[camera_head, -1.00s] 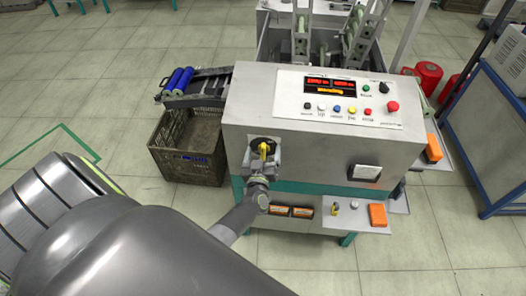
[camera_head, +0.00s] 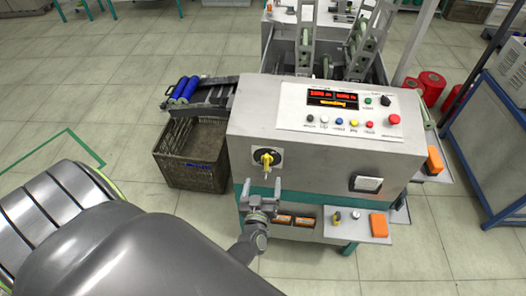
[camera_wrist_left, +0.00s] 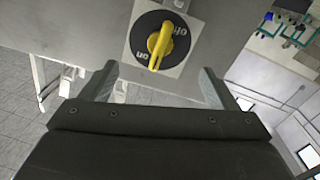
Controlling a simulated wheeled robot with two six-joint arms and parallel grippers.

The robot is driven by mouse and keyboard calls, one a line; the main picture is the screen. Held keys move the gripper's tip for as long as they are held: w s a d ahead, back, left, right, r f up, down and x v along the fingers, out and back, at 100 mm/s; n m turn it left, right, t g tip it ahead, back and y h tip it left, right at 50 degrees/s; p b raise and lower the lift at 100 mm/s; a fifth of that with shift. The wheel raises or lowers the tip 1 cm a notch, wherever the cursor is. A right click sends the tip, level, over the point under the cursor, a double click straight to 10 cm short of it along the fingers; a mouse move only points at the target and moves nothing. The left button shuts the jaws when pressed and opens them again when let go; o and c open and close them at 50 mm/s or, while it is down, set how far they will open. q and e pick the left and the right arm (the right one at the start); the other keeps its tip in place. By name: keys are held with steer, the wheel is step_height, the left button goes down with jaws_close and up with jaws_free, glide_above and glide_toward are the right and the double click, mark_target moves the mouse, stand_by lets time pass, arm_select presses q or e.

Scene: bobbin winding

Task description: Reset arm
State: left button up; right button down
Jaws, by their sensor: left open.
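My left gripper (camera_head: 262,193) is open and empty in front of the grey winding machine (camera_head: 310,150). It is just below and apart from the yellow rotary switch (camera_head: 266,160) on the machine's front. In the left wrist view the open fingers (camera_wrist_left: 155,85) show on either side below the yellow switch (camera_wrist_left: 159,45), which sits on a dark dial marked "on" and "off". The yellow handle points toward the "on" mark. My right gripper is not in view.
A control panel (camera_head: 345,112) with lit red display and coloured buttons tops the machine. A dark crate (camera_head: 190,172) stands at the left under a chute with blue bobbins (camera_head: 184,88). A small shelf (camera_head: 358,232) with an orange block juts out at lower right. A blue-framed cabinet (camera_head: 490,140) stands at right.

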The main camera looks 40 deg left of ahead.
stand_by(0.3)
arm_select(q)
steer(key=s+d+f+m+g+h+b, duration=0.1)
steer(key=s+f+m+g+h+b, duration=0.1)
steer(key=s+f, duration=0.5)
steer(key=s+f+m+g+h+b, duration=0.2)
steer(key=s+f+g+b, duration=0.1)
steer(key=f, duration=0.9)
steer(key=s+d+f+m+g+h+b, duration=0.1)
steer(key=s+f+m+g+h+b, duration=0.1)
steer(key=s+f, duration=0.55)
steer(key=s+a+f+g+b, duration=0.1)
steer(key=s+f+g+b, duration=0.1)
steer(key=s+f+g, duration=0.2)
steer(key=s+a+f+m+g+b, duration=0.1)
steer(key=s+f+g, duration=0.3)
steer(key=s+f, duration=0.7)
steer(key=s+b, duration=0.1)
steer(key=s, duration=0.5)
steer(key=shift+s+a+m+h, duration=0.15)
steer(key=shift+a+m+h, duration=0.15)
steer(key=shift+a+h, duration=0.1)
